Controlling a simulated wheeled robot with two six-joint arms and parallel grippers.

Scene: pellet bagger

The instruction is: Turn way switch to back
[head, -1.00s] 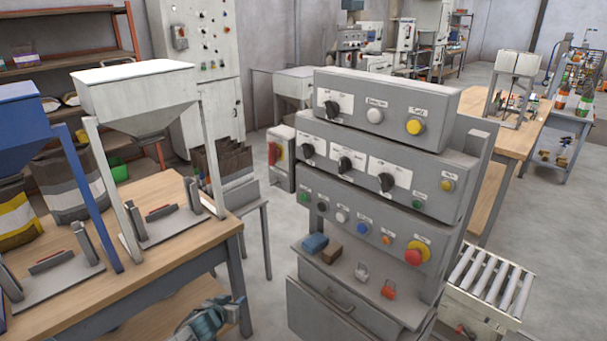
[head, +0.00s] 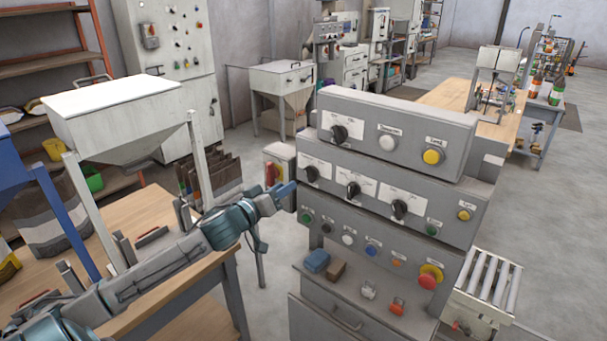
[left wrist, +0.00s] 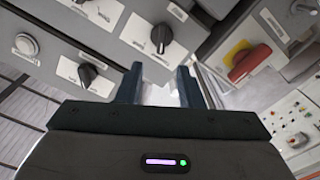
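The grey control console has several black rotary knobs; their labels are too small for me to tell which is the way switch. One knob (head: 339,132) is on the top panel. The middle panel has a left knob (head: 311,173), a middle knob (head: 353,190) and a right knob (head: 399,209). My left gripper (head: 287,193) is open and empty, just left of the middle panel, apart from the knobs. In the left wrist view, the fingers (left wrist: 160,88) are spread, with the left middle-panel knob (left wrist: 162,38) beyond them and the top knob (left wrist: 88,73) to the left.
A red and yellow switch (head: 272,173) is on a box behind my gripper; it also shows in the left wrist view (left wrist: 244,63). Buttons and a red emergency stop (head: 428,281) line the lower panel. A hopper (head: 125,115) stands on the wooden table at left.

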